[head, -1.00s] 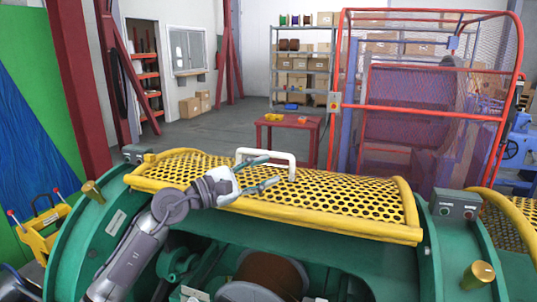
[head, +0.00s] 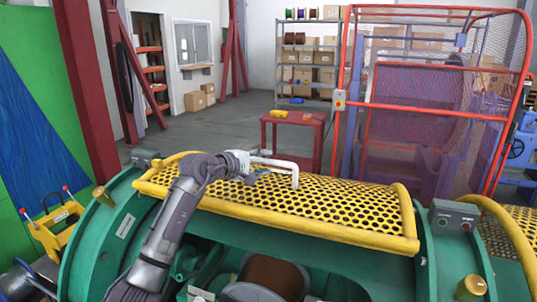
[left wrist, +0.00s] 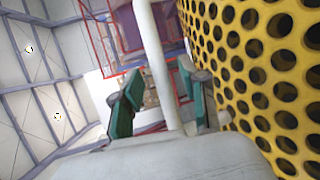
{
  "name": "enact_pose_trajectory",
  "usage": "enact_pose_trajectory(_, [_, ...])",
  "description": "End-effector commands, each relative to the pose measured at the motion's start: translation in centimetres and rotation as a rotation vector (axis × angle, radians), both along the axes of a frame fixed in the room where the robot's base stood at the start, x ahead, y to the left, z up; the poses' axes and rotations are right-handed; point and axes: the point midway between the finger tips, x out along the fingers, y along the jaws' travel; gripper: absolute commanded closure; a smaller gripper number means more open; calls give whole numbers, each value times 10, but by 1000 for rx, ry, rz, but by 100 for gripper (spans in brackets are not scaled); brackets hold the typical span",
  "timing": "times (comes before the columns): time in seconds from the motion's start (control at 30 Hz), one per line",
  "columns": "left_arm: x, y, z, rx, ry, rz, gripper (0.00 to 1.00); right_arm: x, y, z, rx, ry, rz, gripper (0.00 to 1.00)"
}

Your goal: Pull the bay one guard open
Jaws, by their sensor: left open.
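The bay one guard (head: 340,208) is a yellow perforated cover with a tubular yellow rim, lying over the top of the green machine. A white bar handle (head: 285,163) stands up from its far side. My left gripper (head: 258,170) is at the left part of this handle, above the mesh. In the left wrist view, the open green fingers of my left gripper (left wrist: 160,98) lie on either side of the white handle (left wrist: 153,50), with the yellow mesh of the guard (left wrist: 255,75) close on the right. Contact with the handle cannot be told. My right gripper is not in view.
Below the guard's near edge is an open bay with a brown spool (head: 275,275). A control box (head: 453,216) stands right of the guard. A red table (head: 293,122) and a red-framed mesh cage (head: 430,110) stand behind the machine.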

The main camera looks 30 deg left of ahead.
Motion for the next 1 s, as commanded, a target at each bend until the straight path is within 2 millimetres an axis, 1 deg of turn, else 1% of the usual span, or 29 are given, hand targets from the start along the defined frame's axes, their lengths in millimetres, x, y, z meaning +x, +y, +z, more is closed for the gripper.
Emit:
enact_pose_trajectory(0.03, [8, -1, 1, -6, 1, 1, 57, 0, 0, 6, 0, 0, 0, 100])
enact_pose_trajectory(0.2, [21, -3, -5, -2, 0, 1, 57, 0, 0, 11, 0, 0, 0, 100])
enact_pose_trajectory(0.53, [24, -4, -7, 0, -1, 0, 57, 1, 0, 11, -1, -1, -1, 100])
enact_pose_trajectory(0.57, [24, -4, -7, 0, -1, 0, 60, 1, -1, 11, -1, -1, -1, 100])
enact_pose_trajectory(0.8, [24, -4, -7, 0, -1, 0, 100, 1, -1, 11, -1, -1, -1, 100])
enact_pose_trajectory(1.0, [24, -4, -7, -1, 0, 0, 100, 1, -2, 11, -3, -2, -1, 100])
